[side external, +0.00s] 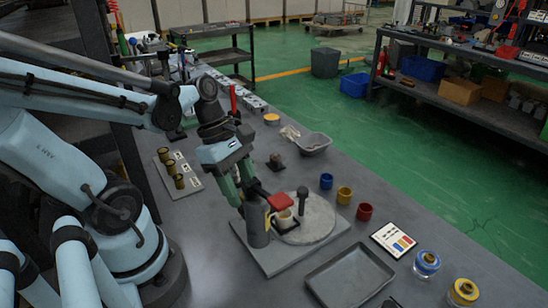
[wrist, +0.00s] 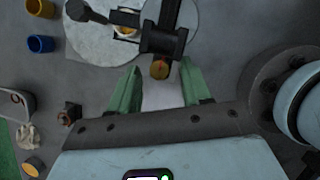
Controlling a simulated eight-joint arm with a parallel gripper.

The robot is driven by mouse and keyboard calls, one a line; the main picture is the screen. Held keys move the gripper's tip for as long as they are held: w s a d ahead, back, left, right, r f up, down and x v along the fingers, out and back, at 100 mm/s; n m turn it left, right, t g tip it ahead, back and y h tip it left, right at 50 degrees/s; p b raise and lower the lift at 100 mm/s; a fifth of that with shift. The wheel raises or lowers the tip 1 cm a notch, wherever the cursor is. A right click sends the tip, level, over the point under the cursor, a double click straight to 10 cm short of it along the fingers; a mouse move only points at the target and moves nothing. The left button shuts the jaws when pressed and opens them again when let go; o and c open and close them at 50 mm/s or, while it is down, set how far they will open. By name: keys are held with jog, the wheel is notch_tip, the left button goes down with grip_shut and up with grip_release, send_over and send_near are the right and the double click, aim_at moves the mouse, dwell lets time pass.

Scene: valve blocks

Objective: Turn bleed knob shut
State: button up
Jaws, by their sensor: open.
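A valve fixture stands on a grey base plate (side external: 272,262) in the side view, with a grey upright cylinder (side external: 257,228), a red flat piece (side external: 280,202) and a round grey disc (side external: 318,222). In the wrist view a dark bracket (wrist: 162,41) carries a small round orange-brown knob (wrist: 160,69); I cannot tell for certain that it is the bleed knob. My gripper (side external: 249,198) is beside the fixture. In the wrist view its green fingers (wrist: 160,76) are apart, with the knob near the gap between their tips. No contact with the knob shows. The arm hides part of the fixture.
Blue (side external: 326,181), yellow (side external: 344,195) and red (side external: 364,212) cups stand right of the disc. An empty grey tray (side external: 350,278), a sign card (side external: 394,240) and two jars are nearer. A plate with brass-coloured cups (side external: 178,176) lies left. A dark post (side external: 302,195) rises from the disc.

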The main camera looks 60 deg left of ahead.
jog(key=shift+c, duration=0.5)
grip_shut()
jog(key=m, duration=0.1)
jog(key=m+g, duration=0.1)
jog(key=m, duration=0.2)
jog(key=shift+w+m+g+h, duration=0.25)
jog(key=shift+m+g+h, duration=0.05)
jog(key=shift+m+g, duration=0.1)
jog(key=shift+w+m+g, duration=0.15)
jog(key=shift+m+g, duration=0.55)
jog(key=shift+m, duration=1.2)
jog(key=shift+o, duration=0.5)
grip_release()
